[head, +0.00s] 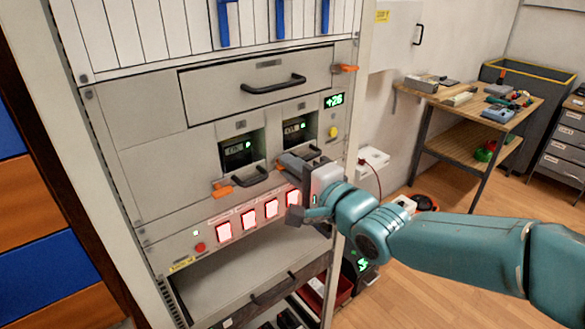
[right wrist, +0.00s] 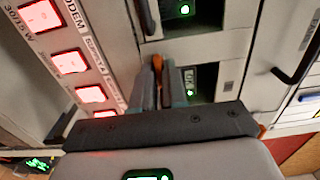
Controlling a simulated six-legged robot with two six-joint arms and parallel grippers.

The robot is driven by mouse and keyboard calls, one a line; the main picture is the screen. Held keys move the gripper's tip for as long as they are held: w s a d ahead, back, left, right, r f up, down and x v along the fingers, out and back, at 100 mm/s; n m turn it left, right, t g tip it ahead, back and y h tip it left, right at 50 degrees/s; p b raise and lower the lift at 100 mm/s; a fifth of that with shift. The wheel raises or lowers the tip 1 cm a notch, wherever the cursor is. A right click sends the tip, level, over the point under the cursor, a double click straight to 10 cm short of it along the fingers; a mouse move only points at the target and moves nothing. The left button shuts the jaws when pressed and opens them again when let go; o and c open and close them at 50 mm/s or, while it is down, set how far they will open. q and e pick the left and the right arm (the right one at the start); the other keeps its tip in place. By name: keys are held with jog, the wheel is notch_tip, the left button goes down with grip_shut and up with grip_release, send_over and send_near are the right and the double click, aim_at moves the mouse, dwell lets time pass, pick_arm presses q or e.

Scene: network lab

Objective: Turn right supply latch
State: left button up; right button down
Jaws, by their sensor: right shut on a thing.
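The right supply latch is a small orange lever (right wrist: 157,63) on the rack front. In the right wrist view it shows between the fingertips of my right gripper (right wrist: 159,84), which is shut on it. In the head view the latch is hidden behind my right gripper (head: 303,187). The right supply (head: 296,131) sits in its bay with a green-lit display above the gripper. The left supply (head: 238,152) is beside it, with a dark handle and its own orange latch (head: 222,191). My left gripper is not in view.
A row of lit red-white switches (head: 271,208) runs just below the supplies, close to my right gripper. A drawer with a black handle (head: 273,84) is above. A wooden bench (head: 470,109) with tools stands at the right. Open floor lies between bench and rack.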

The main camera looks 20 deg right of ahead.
dwell(0.5)
jog(key=c, duration=1.2)
grip_release()
jog(key=v, duration=1.6)
jog(key=shift+s, duration=0.15)
